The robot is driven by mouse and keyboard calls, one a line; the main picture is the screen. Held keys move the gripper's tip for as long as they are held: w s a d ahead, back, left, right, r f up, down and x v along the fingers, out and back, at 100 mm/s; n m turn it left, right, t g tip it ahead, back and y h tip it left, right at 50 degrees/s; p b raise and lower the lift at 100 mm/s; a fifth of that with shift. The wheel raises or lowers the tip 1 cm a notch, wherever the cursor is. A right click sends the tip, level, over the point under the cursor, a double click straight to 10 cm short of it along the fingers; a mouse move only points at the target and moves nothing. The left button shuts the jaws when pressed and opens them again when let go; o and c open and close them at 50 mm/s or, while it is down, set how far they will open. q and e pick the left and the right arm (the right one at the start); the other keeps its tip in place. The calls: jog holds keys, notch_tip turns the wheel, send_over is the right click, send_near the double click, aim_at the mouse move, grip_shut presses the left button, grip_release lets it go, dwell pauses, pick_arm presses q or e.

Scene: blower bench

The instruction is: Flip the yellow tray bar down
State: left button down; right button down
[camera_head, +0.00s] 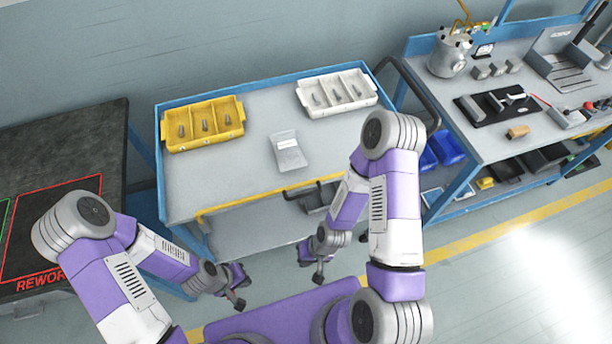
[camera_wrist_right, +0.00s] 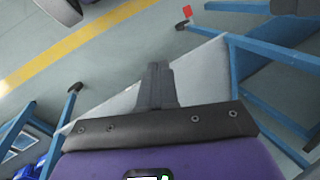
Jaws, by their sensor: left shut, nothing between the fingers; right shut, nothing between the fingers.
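A yellow bar (camera_head: 262,201) runs along the front edge of the grey-topped blue cart (camera_head: 240,170), roughly level with its top. Its right part passes behind my right arm. My left gripper (camera_head: 239,304) is shut and empty, low in front of the cart's left front corner and apart from the bar. My right gripper (camera_head: 318,279) is shut and empty, low in front of the cart, below and apart from the bar. Its closed fingers show in the right wrist view (camera_wrist_right: 156,72), with no yellow bar recognisable near them.
On the cart stand a yellow bin (camera_head: 203,145) and a white bin (camera_head: 343,108) with parts, and a grey packet (camera_head: 288,152). A dark rework table (camera_head: 75,145) is at left, a blue-framed workbench (camera_head: 490,145) at right. Open floor lies in front.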

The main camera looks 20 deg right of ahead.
jog(key=w+r+n+y+p, duration=0.1)
jog(key=w+r+n+p, duration=0.15)
jog(key=r+p, duration=0.7)
jog(key=w+r+n+p, duration=0.25)
jog(key=r+p, duration=0.45)
jog(key=r, duration=0.6)
jog(key=w+d+r+n+h, duration=0.1)
jog(key=w+d+r+n, duration=0.2)
jog(key=r+n, duration=0.3)
jog(key=w+d+r+n+h, duration=0.1)
jog(key=w+d+r+n, duration=0.2)
jog(key=r+n, duration=0.3)
jog(key=d+n, duration=0.1)
jog(key=n, duration=0.2)
jog(key=shift+d+r, duration=0.15)
jog(key=shift+d, duration=0.1)
jog(key=b, duration=0.3)
send_over(302, 196)
jog(key=d, duration=0.1)
notch_tip(302, 196, down, 12)
jog(key=shift+s+d+f, duration=0.1)
jog(key=shift+s+f, duration=0.05)
jog(key=shift+f, duration=0.65)
jog(key=shift+f, duration=0.1)
